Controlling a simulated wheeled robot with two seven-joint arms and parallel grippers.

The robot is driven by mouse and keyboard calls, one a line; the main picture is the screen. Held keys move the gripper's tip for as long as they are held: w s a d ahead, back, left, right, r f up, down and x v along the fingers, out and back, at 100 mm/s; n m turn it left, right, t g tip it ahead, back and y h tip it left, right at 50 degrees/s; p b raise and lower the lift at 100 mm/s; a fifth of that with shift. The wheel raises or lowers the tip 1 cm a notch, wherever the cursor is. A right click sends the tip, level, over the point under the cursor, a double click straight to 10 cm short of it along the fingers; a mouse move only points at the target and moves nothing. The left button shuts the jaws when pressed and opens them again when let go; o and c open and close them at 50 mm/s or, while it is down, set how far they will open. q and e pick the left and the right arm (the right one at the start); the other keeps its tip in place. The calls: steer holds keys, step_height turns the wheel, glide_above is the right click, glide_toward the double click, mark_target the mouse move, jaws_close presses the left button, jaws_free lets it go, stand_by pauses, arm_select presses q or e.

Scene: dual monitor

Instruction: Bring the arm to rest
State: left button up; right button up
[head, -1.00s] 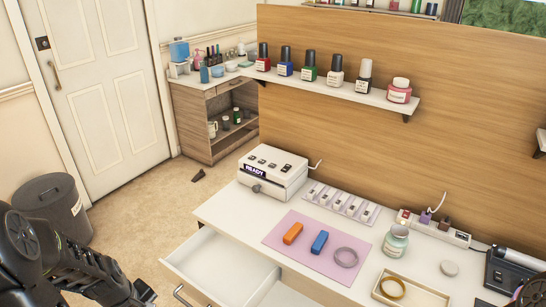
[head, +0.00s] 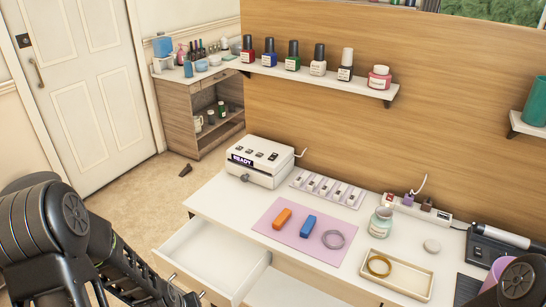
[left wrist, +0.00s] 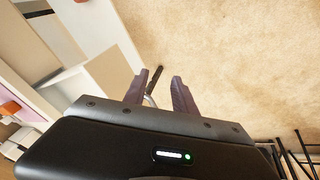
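My left arm (head: 60,235) comes in at the lower left of the head view, and its hand end is cut off at the bottom edge beside the open drawer (head: 208,254). In the left wrist view my left gripper (left wrist: 159,88) has its two dark fingers apart. Part of a metal drawer handle (left wrist: 150,100) shows low between them; whether they touch it cannot be told. A dark rounded part of my right arm (head: 520,282) shows at the lower right corner of the head view. My right gripper is out of view.
The white desk (head: 215,197) holds a white device (head: 262,160), a pink mat (head: 283,243) with an orange block, a blue block and a ring, a tray (head: 405,285) and a jar (head: 381,221). Open carpet (head: 150,205) lies left of the desk.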

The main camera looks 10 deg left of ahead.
arm_select(q)
steer(key=s+d+f+m+g+h, duration=0.1)
steer(key=s+d+f+m, duration=0.1)
steer(key=d, duration=0.6)
steer(key=s+d+f+m+g+h, duration=0.1)
steer(key=s+d+f, duration=0.3)
steer(key=d, duration=0.5)
steer(key=s+d+f+m+g+h, duration=0.1)
steer(key=s+d+f+m+h, duration=0.1)
steer(key=s+d, duration=0.3)
steer(key=d+f, duration=0.1)
steer(key=d, duration=0.3)
steer(key=shift+s+m, duration=0.25)
steer(key=shift+m, duration=0.15)
